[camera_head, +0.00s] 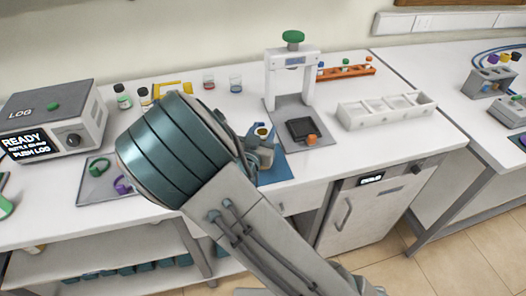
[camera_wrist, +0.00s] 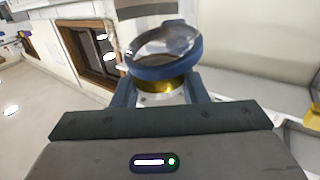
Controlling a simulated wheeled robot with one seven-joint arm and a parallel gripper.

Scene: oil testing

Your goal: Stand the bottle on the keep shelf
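My gripper (camera_head: 262,148) is over the blue mat (camera_head: 280,171) on the bench, its blue fingers on both sides of a small open-topped bottle (camera_head: 263,131). In the wrist view, the bottle (camera_wrist: 162,86) shows yellow oil between the fingers, which appear to press on its sides. A blue ring (camera_wrist: 165,52) with a clear middle lies across its top in that view. My arm hides part of the mat and bench. A lower shelf (camera_head: 150,281) shows under the bench at left; no label tells whether it is the keep shelf.
A logging box (camera_head: 55,120) reading READY stands at left beside a grey tray (camera_head: 95,190) with coloured rings. A white stand with a green knob (camera_head: 293,37), an orange rack (camera_head: 345,72) and a white compartment tray (camera_head: 387,108) stand behind and right. Small capped bottles (camera_head: 122,97) stand at back left.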

